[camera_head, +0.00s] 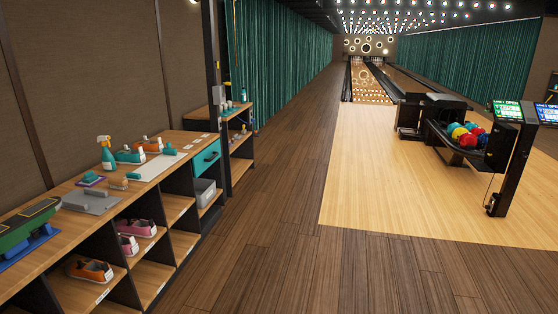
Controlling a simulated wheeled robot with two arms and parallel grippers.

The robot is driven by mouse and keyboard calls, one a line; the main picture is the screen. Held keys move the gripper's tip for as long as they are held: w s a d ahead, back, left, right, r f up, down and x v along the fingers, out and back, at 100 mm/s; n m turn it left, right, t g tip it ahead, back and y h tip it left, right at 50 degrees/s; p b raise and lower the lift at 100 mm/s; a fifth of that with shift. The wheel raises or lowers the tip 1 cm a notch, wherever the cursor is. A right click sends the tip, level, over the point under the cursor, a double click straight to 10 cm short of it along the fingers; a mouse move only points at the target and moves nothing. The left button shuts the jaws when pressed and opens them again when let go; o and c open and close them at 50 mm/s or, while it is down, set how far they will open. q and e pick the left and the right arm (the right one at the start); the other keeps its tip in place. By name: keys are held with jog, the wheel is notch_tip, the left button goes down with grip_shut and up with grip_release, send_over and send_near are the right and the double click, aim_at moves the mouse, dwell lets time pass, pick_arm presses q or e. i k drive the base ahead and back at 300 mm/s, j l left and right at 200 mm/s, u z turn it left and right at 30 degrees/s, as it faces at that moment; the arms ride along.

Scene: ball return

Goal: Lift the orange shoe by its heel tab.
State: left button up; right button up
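Two orange shoes show in the head view. One orange shoe (90,270) sits in a lower cubby of the shelf at the lower left, with dark and white parts. Another orange shoe (151,144) stands on the countertop, partly behind a teal shoe (130,156). The heel tabs are too small to make out. Neither of my grippers is in view.
The wooden counter (60,190) runs along the left wall. It bears a spray bottle (107,154), a grey tray (92,202) and a green-and-blue device (30,228). A ball return (455,138) stands right; the middle floor is clear.

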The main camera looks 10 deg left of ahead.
aim_at(153, 146)
jog(key=i+u, duration=0.15)
jog(key=i, duration=0.4)
jog(key=i+l+u, duration=0.1)
jog(key=i, duration=0.5)
jog(key=i+l+u, duration=0.15)
jog(key=i, duration=0.4)
jog(key=i+l+u, duration=0.1)
jog(key=i+l, duration=0.15)
jog(key=i, duration=0.3)
